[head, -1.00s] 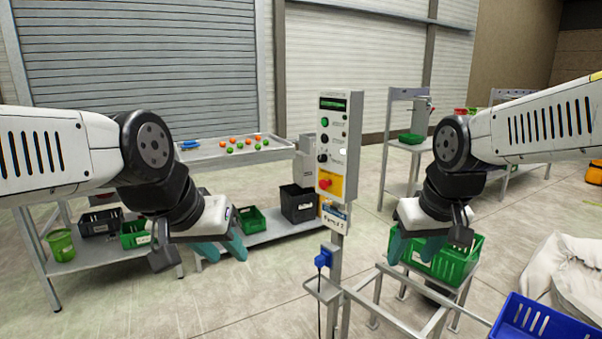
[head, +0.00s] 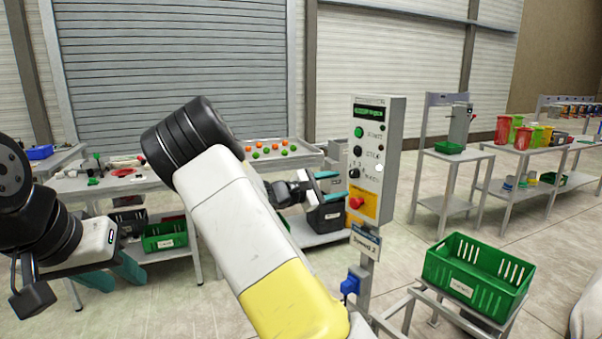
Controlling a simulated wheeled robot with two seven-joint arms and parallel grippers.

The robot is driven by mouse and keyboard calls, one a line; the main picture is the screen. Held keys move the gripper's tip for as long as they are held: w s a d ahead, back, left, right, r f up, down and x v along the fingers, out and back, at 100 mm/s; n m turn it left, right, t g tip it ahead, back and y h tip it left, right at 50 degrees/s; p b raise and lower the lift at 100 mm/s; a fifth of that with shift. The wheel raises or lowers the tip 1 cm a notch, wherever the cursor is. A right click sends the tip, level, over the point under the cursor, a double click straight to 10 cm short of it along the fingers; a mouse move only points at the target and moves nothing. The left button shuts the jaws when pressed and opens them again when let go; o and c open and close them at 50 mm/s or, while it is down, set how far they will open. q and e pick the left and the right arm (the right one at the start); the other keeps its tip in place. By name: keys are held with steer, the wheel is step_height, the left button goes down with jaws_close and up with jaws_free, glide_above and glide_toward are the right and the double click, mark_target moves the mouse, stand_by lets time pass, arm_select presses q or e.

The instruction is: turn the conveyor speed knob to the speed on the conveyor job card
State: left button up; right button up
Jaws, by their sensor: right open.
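A grey control panel (head: 392,150) stands on a post right of centre, with a lit green display (head: 369,112) at its top. Below are a green button, a small black control and a black knob (head: 354,174); the knob's setting is too small to read. A red stop button (head: 356,202) sits on yellow beneath. A small card (head: 364,241) hangs under the panel, its print blurred; I cannot tell whether it is the job card. My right gripper (head: 338,187) is open, just left of the panel, apart from the knob. My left gripper (head: 115,277) is open and empty at lower left.
A green crate (head: 478,282) sits on a stand at lower right. A bench with red and green balls (head: 270,150) is behind my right arm. Tables with coloured containers (head: 520,137) stand at right.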

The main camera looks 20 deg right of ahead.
mark_target(351, 175)
steer(key=shift+n+t, duration=0.4)
steer(key=w+d, duration=0.1)
steer(key=d, duration=0.1)
steer(key=w+d, duration=0.1)
steer(key=d, duration=0.1)
steer(key=w+d, duration=0.2)
steer(key=shift+w+r, duration=0.1)
steer(key=shift+r, duration=0.3)
jaws_close()
